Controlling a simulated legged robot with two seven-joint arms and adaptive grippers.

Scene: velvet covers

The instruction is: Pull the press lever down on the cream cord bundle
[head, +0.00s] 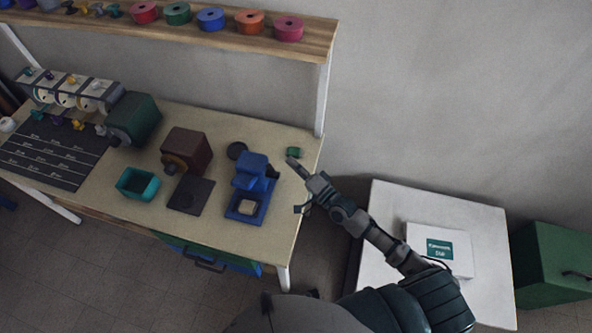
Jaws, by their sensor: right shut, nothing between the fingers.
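The blue press (251,172) stands near the right end of the workbench. A cream cord bundle (247,207) lies on its base plate, below the raised blue head. A dark part (273,172) sticks out at the press's right side; it may be the lever, but it is too small to be sure. My right gripper (292,163) is shut and empty, above the bench's right edge. It is to the right of the press and apart from it. My left gripper is out of view.
A small green item (293,152) lies just behind the right gripper, and a dark round piece (237,150) behind the press. A brown machine (187,150) and a teal tray (138,184) stand to the left. A white table (382,205) is at right.

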